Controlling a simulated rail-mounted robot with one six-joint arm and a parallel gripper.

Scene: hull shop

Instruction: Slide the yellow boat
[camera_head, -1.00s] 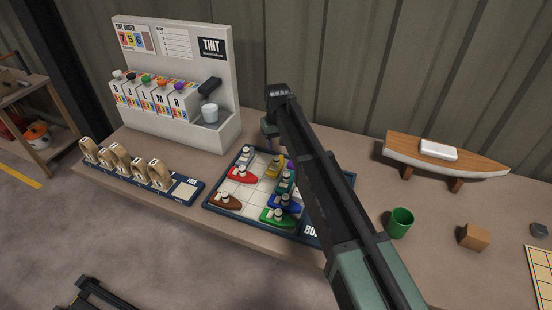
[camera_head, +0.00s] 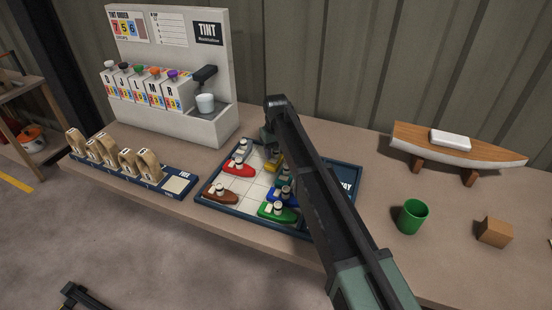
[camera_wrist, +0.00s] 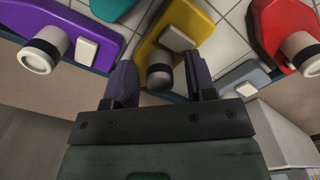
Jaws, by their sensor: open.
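The yellow boat (camera_wrist: 170,40) lies on the gridded board, tilted in the wrist view, with a pale block and a dark-topped round post (camera_wrist: 158,78) on it. My gripper (camera_wrist: 161,82) is open, with one finger on each side of this post; I cannot tell whether either touches it. In the head view the yellow boat (camera_head: 277,163) shows only in part beside my arm, which hides much of the board (camera_head: 222,213). The fingers are hard to make out there.
The red boat (camera_wrist: 284,25), purple boat (camera_wrist: 85,30) and a light grey boat (camera_wrist: 240,77) are close around it. Brown (camera_head: 225,196) and green (camera_head: 270,212) boats sit nearer the front. A tint stand (camera_head: 185,125), green cup (camera_head: 412,217) and wooden block (camera_head: 494,232) stand outside the board.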

